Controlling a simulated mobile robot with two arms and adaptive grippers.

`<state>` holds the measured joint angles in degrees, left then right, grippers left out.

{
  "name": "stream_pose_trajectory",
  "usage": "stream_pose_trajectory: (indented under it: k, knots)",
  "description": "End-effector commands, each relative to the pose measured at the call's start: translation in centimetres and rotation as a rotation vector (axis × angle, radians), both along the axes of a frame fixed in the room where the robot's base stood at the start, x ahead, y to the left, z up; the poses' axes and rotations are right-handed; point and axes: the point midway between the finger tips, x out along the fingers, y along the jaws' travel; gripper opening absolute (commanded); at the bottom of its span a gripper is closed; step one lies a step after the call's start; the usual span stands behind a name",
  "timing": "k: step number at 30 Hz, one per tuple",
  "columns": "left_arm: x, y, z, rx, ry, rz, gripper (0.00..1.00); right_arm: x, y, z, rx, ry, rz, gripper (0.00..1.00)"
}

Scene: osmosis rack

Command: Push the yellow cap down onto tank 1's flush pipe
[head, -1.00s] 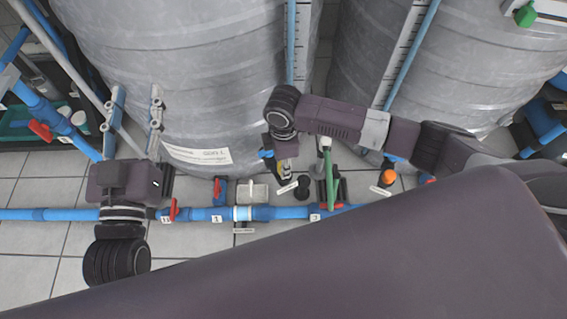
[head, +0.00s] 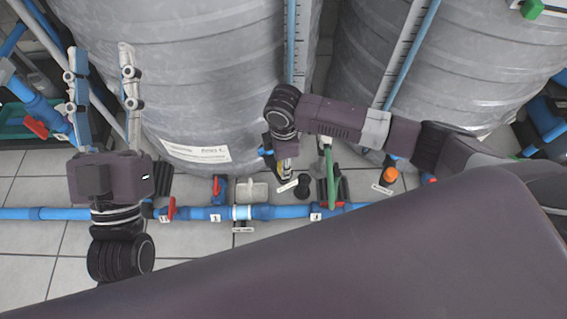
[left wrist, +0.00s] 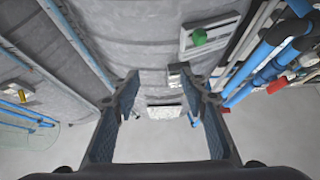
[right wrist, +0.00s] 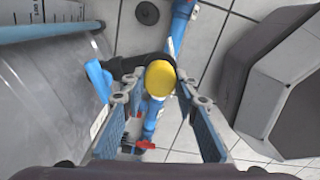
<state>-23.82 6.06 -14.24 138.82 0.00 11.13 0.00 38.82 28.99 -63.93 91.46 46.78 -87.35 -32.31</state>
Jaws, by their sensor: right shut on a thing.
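The yellow cap (right wrist: 160,78) sits between the fingertips of my right gripper (right wrist: 156,84) in the right wrist view. The gripper is shut on it. Dark and blue pipe parts lie around and behind the cap; what is directly under it is hidden, so I cannot tell whether it touches the flush pipe. In the head view my right gripper (head: 284,160) hangs low in front of the big grey tank (head: 190,70), above the floor pipework. My left gripper (head: 103,88) is open and empty, raised in front of that tank's left side; its spread fingers also show in the left wrist view (left wrist: 165,92).
A blue pipe (head: 270,212) with red valve handles (head: 171,208) runs along the floor. An orange cap (head: 388,176) stands right of my right gripper. A second grey tank (head: 480,70) is at the right. Tiled floor (head: 190,245) is clear in front of the pipe.

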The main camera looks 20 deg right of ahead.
Motion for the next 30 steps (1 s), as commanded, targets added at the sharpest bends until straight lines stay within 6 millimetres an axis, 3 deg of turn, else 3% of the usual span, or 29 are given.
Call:
stream_pose_trajectory:
  k: [8, 30]
  knots:
    - [-0.64, 0.07, 0.83, -0.013, -0.046, -0.003, 0.40, 0.01, -0.01, -0.15, 0.000, 0.000, 0.000, 0.14]
    - [-0.61, 0.08, 0.82, -0.013, -0.044, -0.003, 0.40, 0.00, -0.01, -0.13, 0.000, 0.000, 0.000, 0.14]
